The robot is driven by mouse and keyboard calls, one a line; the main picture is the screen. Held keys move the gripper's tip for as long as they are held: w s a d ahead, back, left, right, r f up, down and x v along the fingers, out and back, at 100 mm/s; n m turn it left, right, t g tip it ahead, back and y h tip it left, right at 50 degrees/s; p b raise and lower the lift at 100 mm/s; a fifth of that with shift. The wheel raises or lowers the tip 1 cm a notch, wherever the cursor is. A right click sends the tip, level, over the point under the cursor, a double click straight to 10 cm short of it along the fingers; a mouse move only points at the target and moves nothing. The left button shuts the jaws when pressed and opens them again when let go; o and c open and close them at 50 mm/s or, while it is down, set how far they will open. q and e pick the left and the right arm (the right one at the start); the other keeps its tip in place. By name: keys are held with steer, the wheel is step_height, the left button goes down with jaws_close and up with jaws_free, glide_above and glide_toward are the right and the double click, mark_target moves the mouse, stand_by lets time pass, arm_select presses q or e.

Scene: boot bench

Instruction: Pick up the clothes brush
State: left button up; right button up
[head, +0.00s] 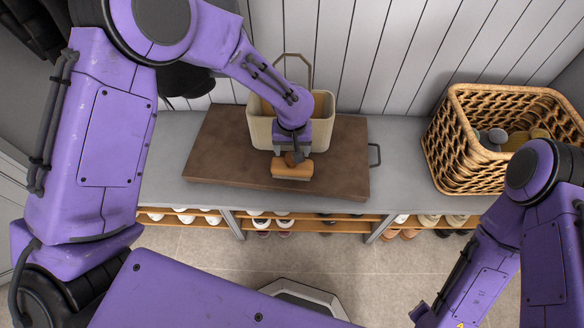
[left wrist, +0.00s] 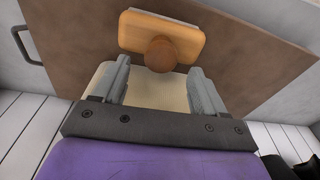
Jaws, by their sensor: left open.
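The clothes brush (head: 291,171) has an orange-brown wooden back and a round brown knob. It lies on a dark brown board (head: 225,150) on the bench. In the left wrist view the brush (left wrist: 185,38) is just beyond my fingertips, its knob (left wrist: 161,54) lined up with the gap between them. My left gripper (head: 293,157) is open above the brush, partly hiding the knob in the head view. Its two fingers also show in the left wrist view (left wrist: 158,72), with no grip on the knob.
A cream bin (head: 260,128) with a wire handle stands on the board right behind the brush. A wicker basket (head: 455,160) with rolled items is at the right of the grey bench (head: 400,150). Shoes sit on racks below. The bench between board and basket is clear.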

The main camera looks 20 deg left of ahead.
mark_target(292, 165)
arm_select(q)
step_height(292, 165, down, 5)
steer(key=shift+w+b, duration=0.1)
steer(key=shift+b, duration=0.25)
jaws_close()
steer(key=shift+r, duration=0.1)
